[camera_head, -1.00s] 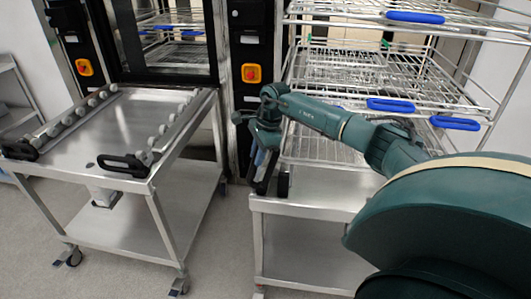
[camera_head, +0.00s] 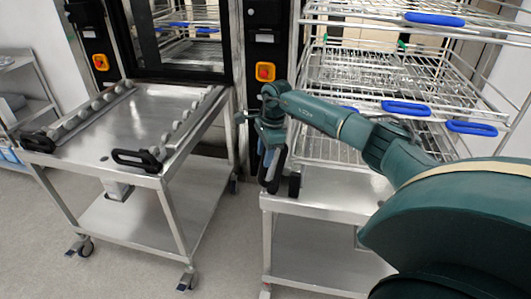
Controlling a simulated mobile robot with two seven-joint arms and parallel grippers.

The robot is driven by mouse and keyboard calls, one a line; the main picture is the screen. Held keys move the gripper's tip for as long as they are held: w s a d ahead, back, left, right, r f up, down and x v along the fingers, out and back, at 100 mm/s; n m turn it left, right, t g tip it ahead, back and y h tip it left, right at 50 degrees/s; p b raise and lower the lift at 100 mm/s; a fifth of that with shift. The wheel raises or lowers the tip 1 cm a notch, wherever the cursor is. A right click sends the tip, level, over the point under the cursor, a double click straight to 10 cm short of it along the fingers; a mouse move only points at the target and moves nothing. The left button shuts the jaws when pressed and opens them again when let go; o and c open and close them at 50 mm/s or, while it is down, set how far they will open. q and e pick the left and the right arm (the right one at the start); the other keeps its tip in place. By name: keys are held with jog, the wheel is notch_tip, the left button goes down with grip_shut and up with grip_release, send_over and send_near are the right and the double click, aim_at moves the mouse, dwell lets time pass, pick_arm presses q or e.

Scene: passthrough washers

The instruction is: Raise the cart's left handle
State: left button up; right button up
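The steel cart on the right (camera_head: 325,200) carries a wire rack. A dark upright part (camera_head: 294,185), which looks like the cart's left handle, stands at its front left corner. My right arm comes in from the right, and its gripper (camera_head: 268,172) points down at that corner, just left of the dark part. The fingers are small and dark, partly hidden by the wrist, so I cannot tell if they touch or grip anything. A second steel cart on the left (camera_head: 120,215) has two black loop handles, one left (camera_head: 38,143) and one right (camera_head: 135,158). My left gripper is out of view.
The wire rack (camera_head: 365,75) has blue handles (camera_head: 407,108) behind my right arm. Black washer columns with orange-yellow switches (camera_head: 265,72) stand behind the carts. A shelf (camera_head: 20,110) stands at far left. Grey floor (camera_head: 225,235) is free between the carts.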

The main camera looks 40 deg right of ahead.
jog(key=shift+o, duration=0.2)
notch_tip(320, 180, up, 13)
jog(key=s+d+b, duration=0.1)
jog(key=shift+s+d, duration=0.2)
jog(key=shift+s, duration=0.2)
dwell(0.4)
